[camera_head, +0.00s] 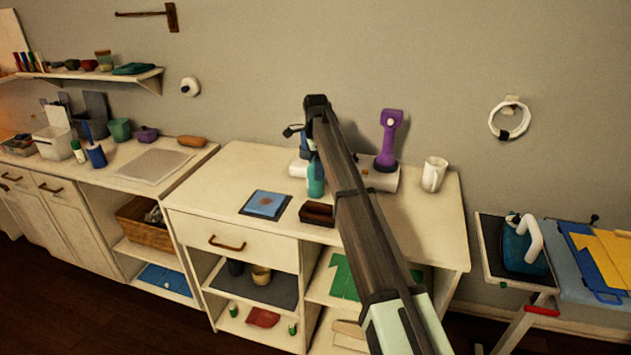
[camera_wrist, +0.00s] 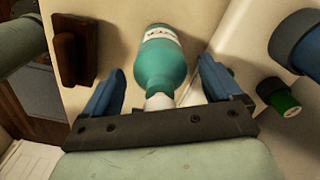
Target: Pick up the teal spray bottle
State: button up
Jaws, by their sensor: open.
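The teal spray bottle (camera_head: 316,179) stands on the white cabinet top, its upper part partly hidden by my arm and gripper in the head view. In the wrist view the teal bottle (camera_wrist: 162,62) lies between my two blue fingers, with its white neck close to the dark palm bar and a white label at its far end. My gripper (camera_wrist: 162,68) is open, with a visible gap between each finger and the bottle. In the head view my gripper (camera_head: 304,146) is over the bottle's top, mostly seen edge-on.
A dark brown block (camera_head: 317,213) sits just in front of the bottle and also shows in the wrist view (camera_wrist: 74,48). A blue pad (camera_head: 266,203) lies left.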

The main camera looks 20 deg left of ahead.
jog(key=c, duration=1.7)
jog(key=shift+o, duration=0.2)
